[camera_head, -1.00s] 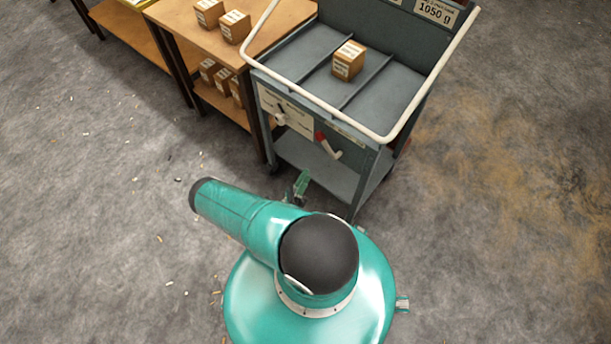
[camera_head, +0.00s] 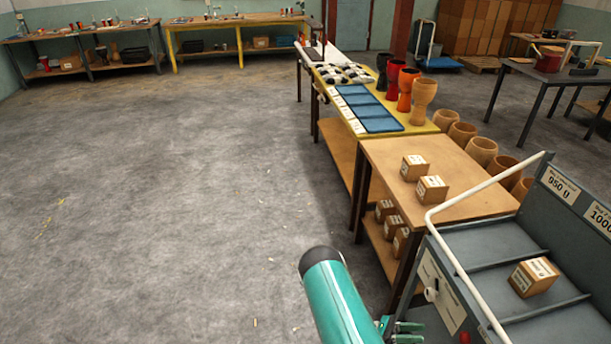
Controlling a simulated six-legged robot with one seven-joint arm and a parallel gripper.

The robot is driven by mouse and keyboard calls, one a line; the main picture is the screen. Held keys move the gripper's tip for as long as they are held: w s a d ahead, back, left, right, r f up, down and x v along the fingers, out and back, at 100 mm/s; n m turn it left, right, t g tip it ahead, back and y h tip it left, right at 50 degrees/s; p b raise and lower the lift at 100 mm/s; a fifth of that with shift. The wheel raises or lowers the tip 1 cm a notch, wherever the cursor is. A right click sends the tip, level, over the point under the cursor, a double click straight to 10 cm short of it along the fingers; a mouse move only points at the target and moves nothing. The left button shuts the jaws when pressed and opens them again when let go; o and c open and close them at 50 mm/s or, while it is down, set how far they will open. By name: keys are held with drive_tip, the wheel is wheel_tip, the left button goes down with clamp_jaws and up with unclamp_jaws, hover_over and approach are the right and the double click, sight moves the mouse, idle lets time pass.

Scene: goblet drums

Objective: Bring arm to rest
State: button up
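The near part of my own arm (camera_head: 338,300) shows at the bottom centre as a teal tube with a black rounded cap. The rest of the arm is hidden or outside the picture. Nothing is seen held.
A grey cart (camera_head: 490,244) with a white rail bears a cardboard box (camera_head: 533,276) close at right. A wooden table (camera_head: 460,192) holds two boxes. Beyond are blue trays (camera_head: 362,107) and goblet drums (camera_head: 421,100). The floor (camera_head: 170,200) at left is clear.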

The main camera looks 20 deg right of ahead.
drive_tip(key=w+a+r+m+t+y, duration=0.15)
drive_tip(key=a+r+m+y, duration=0.25)
drive_tip(key=r, duration=0.4)
drive_tip(key=w+a+r+m+t+y, duration=0.1)
drive_tip(key=w+a+r+m+y, duration=0.15)
drive_tip(key=r+y, duration=0.4)
drive_tip(key=w+a+r+m+t+y, duration=0.1)
drive_tip(key=a+r+m+t+y, duration=0.15)
drive_tip(key=a+r+m, duration=0.45)
drive_tip(key=s+a+r+m+t+y, duration=0.1)
drive_tip(key=s+a+r+t+y, duration=0.1)
drive_tip(key=a+r+t, duration=0.2)
drive_tip(key=s+a+r+m+t+y, duration=0.1)
drive_tip(key=s+a+r+t+y, duration=0.1)
drive_tip(key=r, duration=0.8)
drive_tip(key=s+a+r+m+t+y, duration=0.1)
drive_tip(key=s+a+r+t+y, duration=0.1)
drive_tip(key=s+a+r+t, duration=0.2)
drive_tip(key=a+r+t, duration=0.3)
drive_tip(key=r, duration=0.1)
drive_tip(key=shift+y, duration=0.3)
drive_tip(key=shift+d, duration=0.1)
